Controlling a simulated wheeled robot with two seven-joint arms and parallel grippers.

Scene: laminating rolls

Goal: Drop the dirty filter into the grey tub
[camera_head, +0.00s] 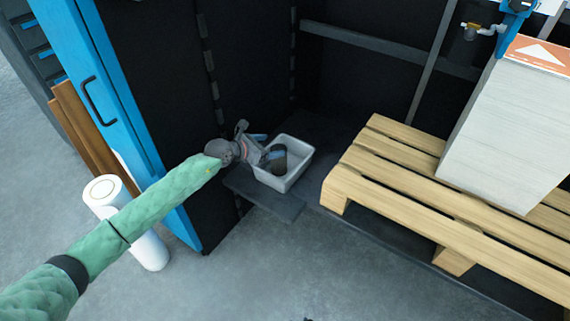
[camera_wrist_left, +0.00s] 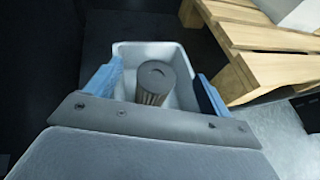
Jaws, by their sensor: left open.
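The grey tub (camera_head: 297,174) stands on a dark ledge beside the pallet, and its rim also shows in the left wrist view (camera_wrist_left: 150,48). The dirty filter (camera_head: 279,161) is a brownish pleated cylinder. In the left wrist view the filter (camera_wrist_left: 155,82) appears within the tub's outline, with its round end up. My left gripper (camera_head: 266,146) is at the near left side of the tub. Its blue fingers (camera_wrist_left: 157,88) are spread wide on either side of the filter, with visible gaps to it. The filter's lower part is hidden by my gripper. My right gripper is not in view.
A wooden pallet (camera_head: 405,190) with a stack of pale sheets (camera_head: 508,135) stands right of the tub. A blue-framed door (camera_head: 100,95) and white rolls (camera_head: 105,192) are at the left. The grey floor in front is clear.

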